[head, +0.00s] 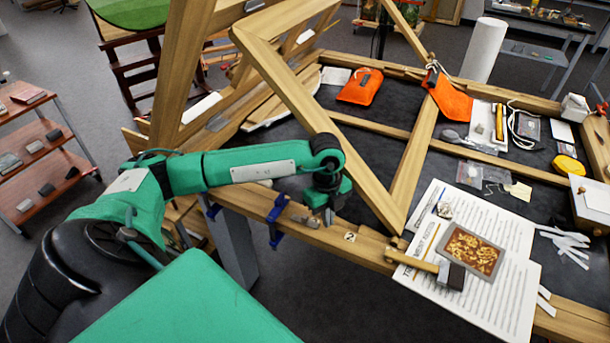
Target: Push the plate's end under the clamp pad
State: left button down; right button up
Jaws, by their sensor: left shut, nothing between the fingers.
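A flat grey-edged plate with a gilt and brown pattern (468,250) lies tilted on printed sheets at the right front of the bench. A wooden bar (412,262) reaches toward its lower left edge and ends in a dark block (451,275), which may be the clamp pad. I cannot tell whether the block touches the plate or only lies beside it. My left gripper (328,216) is shut and empty, pointing down over the front wooden rail, well left of the plate. My right gripper is not in view.
Blue clamps (276,212) sit on the front rail (350,240) by my left gripper. A slanted wooden frame (300,90) rises between the gripper and the dark bench top. Printed sheets (500,290) surround the plate. Orange pouches (361,87) and a yellow round item (568,166) lie farther back.

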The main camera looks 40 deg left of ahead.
aim_at(305, 217)
pick_arm(q)
jog(key=shift+f, duration=0.3)
jog(key=shift+f+b, duration=1)
jog(key=shift+f, duration=0.05)
dwell(0.3)
jog(key=shift+r, duration=0.1)
jog(key=shift+a, duration=0.25)
jog(key=shift+s+a, duration=0.1)
jog(key=shift+a, duration=0.25)
jog(key=shift+s+a, duration=0.15)
jog(key=shift+a, duration=0.35)
jog(key=shift+s+a+b, duration=0.2)
jog(key=shift+s+a, duration=0.05)
jog(key=shift+a, duration=0.8)
jog(key=shift+s+a+b, duration=0.15)
jog(key=shift+s+a, duration=0.1)
jog(key=shift+a, duration=0.75)
jog(key=shift+w+d, duration=0.15)
jog(key=shift+d, duration=0.3)
